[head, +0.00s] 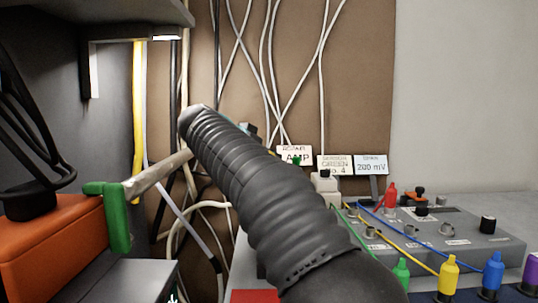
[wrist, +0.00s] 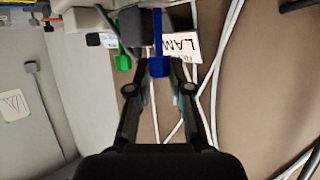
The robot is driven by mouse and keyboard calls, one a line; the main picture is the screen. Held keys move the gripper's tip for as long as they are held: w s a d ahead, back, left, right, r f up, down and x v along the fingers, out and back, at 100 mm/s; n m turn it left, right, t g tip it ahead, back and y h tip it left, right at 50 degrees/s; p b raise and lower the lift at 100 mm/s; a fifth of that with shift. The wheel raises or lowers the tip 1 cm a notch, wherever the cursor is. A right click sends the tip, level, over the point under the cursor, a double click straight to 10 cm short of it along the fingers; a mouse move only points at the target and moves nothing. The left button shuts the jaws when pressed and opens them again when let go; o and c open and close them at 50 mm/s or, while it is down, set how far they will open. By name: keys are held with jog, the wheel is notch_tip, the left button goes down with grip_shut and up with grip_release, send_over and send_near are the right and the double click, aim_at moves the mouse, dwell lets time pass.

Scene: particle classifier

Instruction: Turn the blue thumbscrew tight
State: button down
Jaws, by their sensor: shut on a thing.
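The blue thumbscrew (wrist: 157,42) shows in the wrist view as an upright blue bar, its lower end between my fingertips. My gripper (wrist: 160,68) is shut on it, with one dark finger on each side. How tight the screw is cannot be told. In the head view my arm covers the middle, and I cannot make out the thumbscrew or my fingertips there.
A green part (wrist: 123,60) hangs left of the thumbscrew, near a white label (wrist: 184,46). Pale cables (wrist: 228,70) run close on the right. In the head view a grey panel (head: 455,232) with coloured plugs stands at right, and an orange box (head: 50,245) at left.

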dwell(0.3)
jog(key=c, duration=1)
grip_release()
jog(key=shift+c, duration=0.2)
jog(key=v, duration=1.2)
